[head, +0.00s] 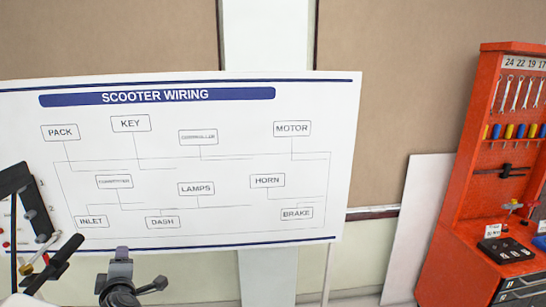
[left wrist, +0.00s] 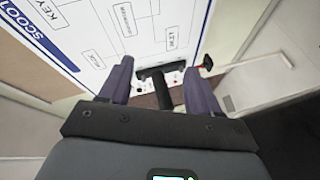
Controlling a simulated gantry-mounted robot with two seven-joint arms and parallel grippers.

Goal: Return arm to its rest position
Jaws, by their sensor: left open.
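My left gripper (left wrist: 160,68) shows in the left wrist view with its two dark purple-grey fingers spread apart. A black cylindrical bar (left wrist: 163,92) appears between the fingers; neither finger visibly touches it. Beyond the fingertips is the white wiring board, seen tilted. In the head view a black bar (head: 55,265) slants in at the lower left. A grey and black part (head: 119,278) stands at the bottom edge; I cannot tell whether it belongs to my gripper. My right gripper is in neither view.
The SCOOTER WIRING board (head: 230,170) fills the left and middle. A black frame (head: 18,182) stands at the left edge. A red tool cabinet (head: 465,180) with wrenches and screwdrivers is at the right. A white panel (head: 415,225) leans beside it.

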